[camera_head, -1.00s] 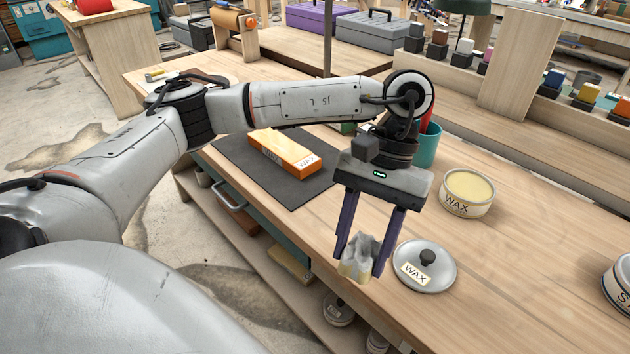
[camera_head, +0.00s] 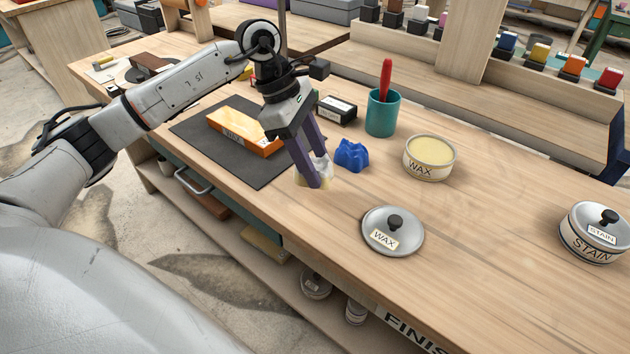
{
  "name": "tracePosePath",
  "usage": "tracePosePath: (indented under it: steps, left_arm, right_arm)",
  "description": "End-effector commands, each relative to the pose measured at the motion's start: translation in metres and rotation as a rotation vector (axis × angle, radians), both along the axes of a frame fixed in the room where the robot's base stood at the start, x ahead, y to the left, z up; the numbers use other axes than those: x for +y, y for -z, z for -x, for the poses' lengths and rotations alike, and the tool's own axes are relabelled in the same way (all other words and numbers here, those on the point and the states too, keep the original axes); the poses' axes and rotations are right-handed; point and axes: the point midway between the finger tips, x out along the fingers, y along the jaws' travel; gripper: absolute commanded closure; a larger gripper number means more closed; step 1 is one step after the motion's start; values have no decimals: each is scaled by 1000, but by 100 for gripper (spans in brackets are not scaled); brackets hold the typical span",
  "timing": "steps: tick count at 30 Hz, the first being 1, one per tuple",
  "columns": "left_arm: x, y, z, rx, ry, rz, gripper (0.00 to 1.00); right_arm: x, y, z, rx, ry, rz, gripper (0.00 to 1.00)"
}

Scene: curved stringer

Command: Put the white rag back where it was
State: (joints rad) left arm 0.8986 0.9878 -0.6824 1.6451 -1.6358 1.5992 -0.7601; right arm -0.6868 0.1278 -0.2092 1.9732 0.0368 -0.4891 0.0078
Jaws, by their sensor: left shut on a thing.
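The white rag (camera_head: 325,167), with a yellowish stained lower part, is between the purple fingers of my left gripper (camera_head: 316,178). The gripper is shut on it, low over the workbench (camera_head: 480,235); I cannot tell whether the rag touches the wood. It is right of the dark mat (camera_head: 205,150) and left of a crumpled blue rag (camera_head: 351,155). The fingers cover part of the white rag. My right gripper is not in view.
An open wax tin (camera_head: 430,160) and its lid (camera_head: 392,231) are to the right. A teal cup (camera_head: 382,114) with a red handle and a black box (camera_head: 336,110) stand behind. An orange block (camera_head: 243,130) lies on the mat. A stain tin (camera_head: 594,236) is far right.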

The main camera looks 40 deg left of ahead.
Motion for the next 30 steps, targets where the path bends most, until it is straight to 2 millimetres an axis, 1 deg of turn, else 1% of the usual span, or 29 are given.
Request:
tracePosePath:
  steps: [5, 12, 22, 23, 24, 26, 30]
  left_arm:
    - [0, 14, 0, 2, 1, 1, 77]
    - [0, 45, 1, 2, 2, 1, 77]
    - [0, 49, 0, -1, 3, 0, 77]
    - [0, 49, 0, -1, 3, 0, 55]
    - [0, 48, 0, -1, 3, 0, 48]
    - [0, 48, 0, 0, 3, 0, 38]
    - [0, 48, 0, 0, 3, 0, 37]
  right_arm:
    - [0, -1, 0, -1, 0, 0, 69]
    - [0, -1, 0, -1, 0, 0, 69]
    - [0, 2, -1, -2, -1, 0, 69]
    - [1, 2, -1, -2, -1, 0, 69]
    - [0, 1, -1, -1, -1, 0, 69]
    - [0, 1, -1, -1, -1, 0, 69]
    - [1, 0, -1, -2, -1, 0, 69]
